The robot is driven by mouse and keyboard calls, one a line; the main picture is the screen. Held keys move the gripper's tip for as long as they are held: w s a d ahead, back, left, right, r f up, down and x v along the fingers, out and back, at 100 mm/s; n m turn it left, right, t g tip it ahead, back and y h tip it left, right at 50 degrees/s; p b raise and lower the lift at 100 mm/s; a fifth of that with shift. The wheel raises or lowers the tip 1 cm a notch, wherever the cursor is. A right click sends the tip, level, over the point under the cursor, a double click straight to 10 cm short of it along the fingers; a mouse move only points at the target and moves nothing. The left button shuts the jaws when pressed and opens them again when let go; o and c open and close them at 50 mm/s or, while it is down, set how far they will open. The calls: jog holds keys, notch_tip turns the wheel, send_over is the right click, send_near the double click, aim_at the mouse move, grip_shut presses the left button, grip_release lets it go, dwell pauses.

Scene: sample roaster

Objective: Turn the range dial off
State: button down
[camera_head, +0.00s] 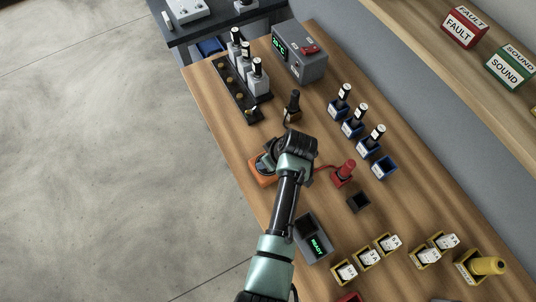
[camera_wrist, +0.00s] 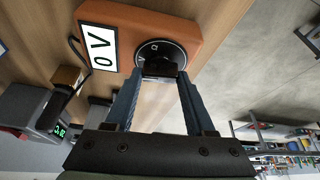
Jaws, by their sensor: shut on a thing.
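An orange meter (camera_head: 259,181) lies on the wooden bench at its left edge, partly hidden behind my wrist. In the wrist view the orange meter (camera_wrist: 197,38) shows a white display (camera_wrist: 98,49) with a large 0 and V. Its round black range dial (camera_wrist: 146,48) has small white marks around the rim. My gripper (camera_wrist: 160,74) is at the dial, its two blue-grey fingers shut on the dial's dark knob (camera_wrist: 161,69). The fingers hide part of the knob and rim, so I cannot tell which mark it points to.
A red probe (camera_head: 345,171) and a black probe (camera_head: 292,106) stand in holders close to my wrist, with cables towards the meter. A grey box (camera_head: 313,238) reading READY stands nearby. Open floor (camera_head: 110,150) lies left of the bench.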

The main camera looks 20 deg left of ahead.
jog(key=n+b, duration=0.1)
jog(key=n, duration=0.1)
jog(key=n+g+b, duration=0.1)
jog(key=n+b, duration=0.1)
jog(key=shift+w+f+n+g+y, duration=0.15)
jog(key=shift+w+n+g+y, duration=0.05)
jog(key=shift+n+g+y, duration=0.1)
jog(key=shift+n+g+b, duration=1)
jog(key=shift+n+b, duration=1.2)
jog(key=shift+n, duration=0.3)
jog(key=shift+r, duration=0.2)
jog(key=shift+c, duration=1.2)
grip_release()
jog(key=shift+r, duration=0.1)
jog(key=v, duration=1.2)
jog(key=shift+r+p, duration=0.45)
jog(key=shift+w+a, duration=0.1)
